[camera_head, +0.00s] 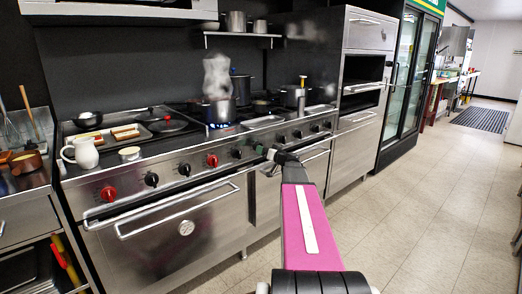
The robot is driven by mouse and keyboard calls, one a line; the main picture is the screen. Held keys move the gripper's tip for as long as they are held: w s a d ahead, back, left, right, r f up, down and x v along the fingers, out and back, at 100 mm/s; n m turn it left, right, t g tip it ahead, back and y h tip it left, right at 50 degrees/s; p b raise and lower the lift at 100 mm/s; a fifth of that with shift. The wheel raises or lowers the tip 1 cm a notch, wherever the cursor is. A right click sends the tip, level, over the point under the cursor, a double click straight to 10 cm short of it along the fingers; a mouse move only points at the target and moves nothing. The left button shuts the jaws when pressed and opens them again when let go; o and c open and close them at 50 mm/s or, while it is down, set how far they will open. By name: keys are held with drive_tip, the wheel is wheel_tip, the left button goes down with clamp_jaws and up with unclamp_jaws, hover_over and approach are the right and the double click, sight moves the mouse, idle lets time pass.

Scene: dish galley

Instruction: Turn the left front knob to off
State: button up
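The steel range (165,195) has a row of knobs along its front. A red knob (108,194) is at the far left, with a black knob (151,180) and another black knob (184,169) to its right. A second red knob (212,160) sits near the middle, below a steaming pot (218,110) with a blue flame (220,126) under it. My gripper (272,154) is in front of the range, close to a black knob (259,149) right of the middle. I cannot tell whether they touch. Its fingers are too small to read as open or shut.
Oven handles (180,207) jut out below the knobs. A white jug (81,152) and a griddle tray stand on the left of the range top. A tall steel oven unit (357,95) is to the right. The tiled floor (430,200) at the right is clear.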

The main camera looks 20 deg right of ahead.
drive_tip(key=shift+x, duration=1.9)
drive_tip(key=shift+c, duration=0.3)
drive_tip(key=c, duration=0.8)
drive_tip(key=shift+c, duration=0.2)
drive_tip(key=m, duration=0.3)
drive_tip(key=shift+m, duration=0.4)
drive_tip(key=m, duration=0.3)
drive_tip(key=shift+a+m, duration=0.1)
drive_tip(key=shift+m, duration=0.2)
drive_tip(key=m, duration=0.6)
drive_tip(key=shift+r+m, duration=0.1)
drive_tip(key=shift+m, duration=0.3)
